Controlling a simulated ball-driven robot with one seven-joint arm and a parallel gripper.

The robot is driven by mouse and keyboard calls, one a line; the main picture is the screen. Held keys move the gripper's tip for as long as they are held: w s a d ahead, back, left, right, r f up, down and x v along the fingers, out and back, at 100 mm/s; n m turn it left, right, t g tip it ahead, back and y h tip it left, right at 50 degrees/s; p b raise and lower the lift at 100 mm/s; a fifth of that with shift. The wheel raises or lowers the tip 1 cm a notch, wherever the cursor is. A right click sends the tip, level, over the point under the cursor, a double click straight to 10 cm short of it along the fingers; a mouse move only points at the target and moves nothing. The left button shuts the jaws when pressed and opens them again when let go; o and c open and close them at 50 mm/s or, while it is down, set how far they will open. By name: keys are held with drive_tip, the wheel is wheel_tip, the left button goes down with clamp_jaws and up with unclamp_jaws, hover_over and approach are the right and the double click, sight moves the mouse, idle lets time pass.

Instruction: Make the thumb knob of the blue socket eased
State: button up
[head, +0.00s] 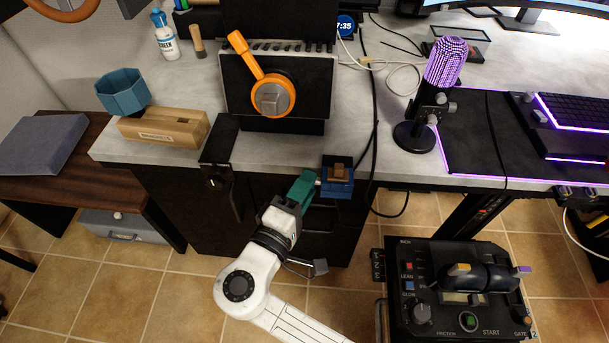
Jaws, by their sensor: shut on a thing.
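The blue socket (337,188) is fixed at the front edge of the grey desk, with a brown block-like piece (338,172) seated in its top. My gripper (314,183) reaches up from below and meets the socket's left side. Its teal end is shut on the thumb knob there. The knob is mostly hidden by my fingers, with only a small pale bit showing beside the socket. How far the knob is turned cannot be seen.
A black clamp bracket (220,145) hangs over the desk edge to the left. A black panel with an orange lever (247,55) stands behind. A cable hangs just right of the socket. A black control box (460,295) stands at lower right, and a microphone (440,75) on the desk.

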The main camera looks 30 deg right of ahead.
drive_tip(key=g+y+p, duration=0.1)
drive_tip(key=y+p, duration=0.1)
drive_tip(key=p, duration=0.3)
drive_tip(key=r+n+g+y+p, duration=0.1)
drive_tip(key=g+p, duration=0.1)
drive_tip(key=p, duration=0.4)
drive_tip(key=n+g+y+p, duration=0.1)
drive_tip(key=y+p, duration=0.1)
drive_tip(key=p, duration=0.3)
drive_tip(key=shift+w+d+r+g+y+p, duration=0.1)
drive_tip(key=shift+w+r+g+y+p, duration=0.1)
drive_tip(key=shift+r+g+y+p, duration=0.15)
drive_tip(key=shift+f+n+g+p, duration=0.15)
drive_tip(key=shift+n+g+p, duration=0.1)
drive_tip(key=shift+n+p, duration=0.05)
drive_tip(key=o, duration=1)
drive_tip(key=shift+o, duration=0.2)
drive_tip(key=v, duration=1)
drive_tip(key=shift+a+r, duration=0.2)
drive_tip(key=shift+r, duration=0.15)
